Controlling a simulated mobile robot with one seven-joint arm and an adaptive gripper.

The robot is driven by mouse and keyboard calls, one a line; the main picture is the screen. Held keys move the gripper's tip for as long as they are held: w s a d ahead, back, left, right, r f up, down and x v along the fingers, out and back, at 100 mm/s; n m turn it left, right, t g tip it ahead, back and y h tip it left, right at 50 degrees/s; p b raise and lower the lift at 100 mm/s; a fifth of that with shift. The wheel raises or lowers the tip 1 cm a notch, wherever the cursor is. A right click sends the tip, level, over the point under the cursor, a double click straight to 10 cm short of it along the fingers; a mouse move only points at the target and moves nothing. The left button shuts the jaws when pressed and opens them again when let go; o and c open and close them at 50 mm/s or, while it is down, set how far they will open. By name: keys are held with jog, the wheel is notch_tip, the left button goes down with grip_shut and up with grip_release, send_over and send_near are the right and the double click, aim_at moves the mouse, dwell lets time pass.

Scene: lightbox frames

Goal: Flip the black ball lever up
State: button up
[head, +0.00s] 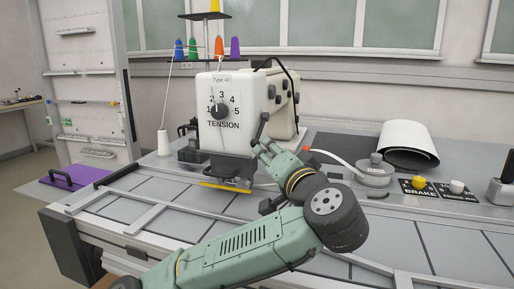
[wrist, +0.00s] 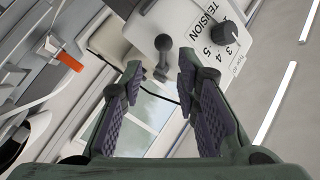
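The black ball lever (wrist: 163,43) shows in the wrist view on the white machine body, a dark ball on a short stem. In the head view it is small at the machine's right front edge, a dark ball (head: 265,117) with a stem running down toward my gripper. My gripper (wrist: 160,64) is open and empty, its two ridged finger pads apart. In the wrist view the lever shows between and just beyond the fingertips; I cannot tell whether they touch it. In the head view my gripper (head: 262,146) is close beside the machine (head: 244,84), near the lever's lower end.
A tension dial (head: 221,111) sits on the machine's front. Coloured thread spools (head: 193,47) stand behind it. The front table is mostly clear.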

aim_at(259, 142)
jog(key=p+x, duration=0.1)
jog(key=x, duration=0.2)
jog(key=p+x, duration=0.1)
jog(key=x, duration=0.3)
jog(key=shift+w+a+r, duration=0.2)
jog(key=shift+w, duration=0.05)
jog(key=shift+c, duration=0.4)
grip_shut()
